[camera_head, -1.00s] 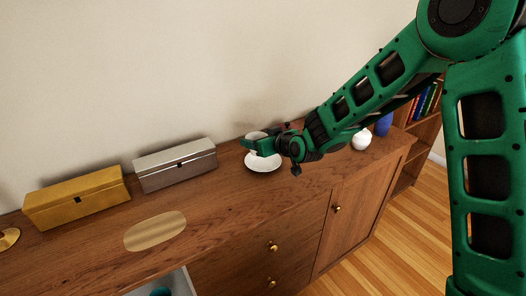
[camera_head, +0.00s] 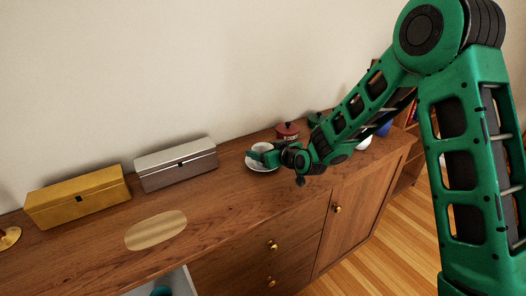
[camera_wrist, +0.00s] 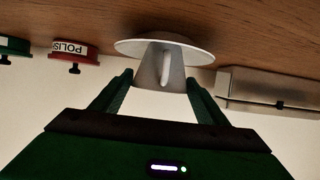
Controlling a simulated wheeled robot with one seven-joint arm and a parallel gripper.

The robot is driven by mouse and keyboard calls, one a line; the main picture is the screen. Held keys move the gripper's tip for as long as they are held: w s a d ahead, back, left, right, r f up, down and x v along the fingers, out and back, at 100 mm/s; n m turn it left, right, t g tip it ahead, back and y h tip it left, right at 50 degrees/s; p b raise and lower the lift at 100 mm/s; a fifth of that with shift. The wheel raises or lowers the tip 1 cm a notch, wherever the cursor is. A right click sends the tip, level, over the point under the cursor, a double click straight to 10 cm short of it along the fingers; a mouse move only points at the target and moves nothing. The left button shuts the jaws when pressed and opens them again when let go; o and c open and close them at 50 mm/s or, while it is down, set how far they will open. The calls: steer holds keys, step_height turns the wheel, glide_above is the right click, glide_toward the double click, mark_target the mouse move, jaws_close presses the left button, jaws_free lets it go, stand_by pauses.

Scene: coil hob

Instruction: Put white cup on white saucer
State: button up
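The white cup (camera_head: 261,147) stands upright on the white saucer (camera_head: 264,170) on the wooden sideboard. In the wrist view, which is upside down, the cup (camera_wrist: 160,68) has its base on the saucer (camera_wrist: 203,54) and its handle faces my gripper. My gripper (camera_wrist: 159,80) is open, with one green finger on each side of the cup and narrow gaps between the fingers and its rim. In the head view my gripper (camera_head: 256,157) hides part of the cup and saucer.
A silver box (camera_head: 175,165) and a gold box (camera_head: 77,197) stand to the left. A red lidded pot (camera_head: 287,131) stands behind my wrist. A white object (camera_head: 363,143) and a blue one (camera_head: 384,129) are farther right. An open drawer (camera_head: 172,283) is below.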

steer(key=shift+o, duration=0.9)
steer(key=shift+s+r, duration=0.1)
steer(key=v, duration=1.2)
steer(key=shift+d, duration=0.1)
